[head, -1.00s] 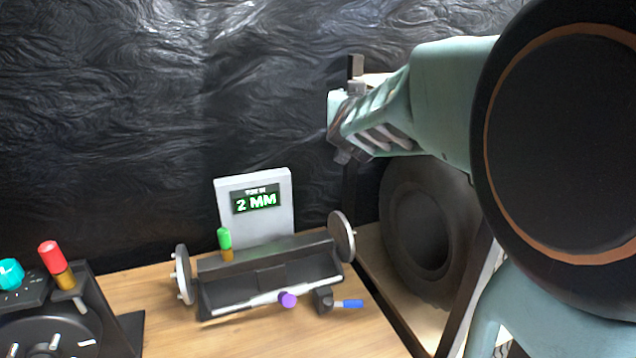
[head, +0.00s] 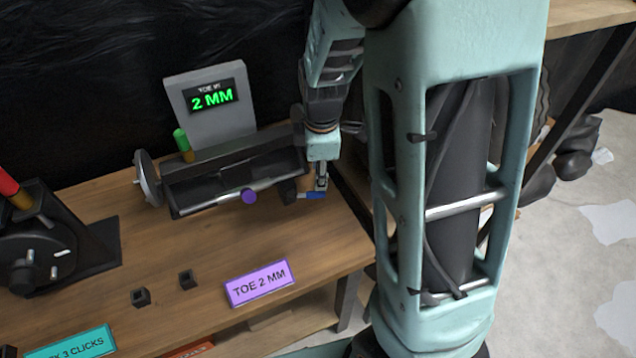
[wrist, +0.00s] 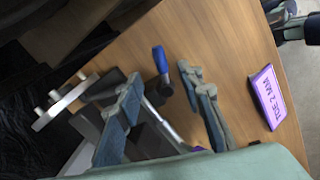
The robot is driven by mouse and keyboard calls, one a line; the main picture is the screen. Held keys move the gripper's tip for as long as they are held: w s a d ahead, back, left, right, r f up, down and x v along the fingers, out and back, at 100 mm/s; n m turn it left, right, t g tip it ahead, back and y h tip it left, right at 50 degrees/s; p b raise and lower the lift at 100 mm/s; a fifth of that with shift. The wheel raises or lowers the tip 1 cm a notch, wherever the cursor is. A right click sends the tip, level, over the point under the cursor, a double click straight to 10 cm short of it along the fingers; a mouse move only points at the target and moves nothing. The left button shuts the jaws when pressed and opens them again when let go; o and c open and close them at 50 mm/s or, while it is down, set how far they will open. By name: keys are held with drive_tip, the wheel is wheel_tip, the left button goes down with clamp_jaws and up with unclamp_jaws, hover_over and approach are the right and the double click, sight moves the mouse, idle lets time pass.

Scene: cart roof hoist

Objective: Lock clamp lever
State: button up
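The clamp lever (head: 313,195) has a blue handle and a dark pivot block. It sits at the right end of the dark toe gauge (head: 240,178) on the bench. My gripper (head: 321,186) points down at the blue handle and partly covers it. In the wrist view my gripper (wrist: 165,82) is open, one finger on each side. The blue handle (wrist: 160,60) shows between and just beyond the fingertips; I cannot tell whether they touch it. The purple knob (head: 249,196) is left of the lever. The display (head: 212,96) reads 2 MM.
A purple TOE 2 MM plaque (head: 260,283) lies near the bench's front edge. A green-topped peg (head: 182,141) stands behind the gauge. A black wheel unit (head: 45,250) is at far left. Bare wood lies between.

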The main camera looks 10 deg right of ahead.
sight(318, 192)
drive_tip(key=f, duration=0.3)
drive_tip(key=w+f+b, duration=0.1)
drive_tip(key=f, duration=0.2)
drive_tip(key=w+f, duration=0.1)
drive_tip(key=f, duration=0.2)
drive_tip(key=shift+d+f, duration=0.1)
drive_tip(key=shift+d, duration=0.05)
drive_tip(key=shift+c, duration=0.4)
clamp_jaws()
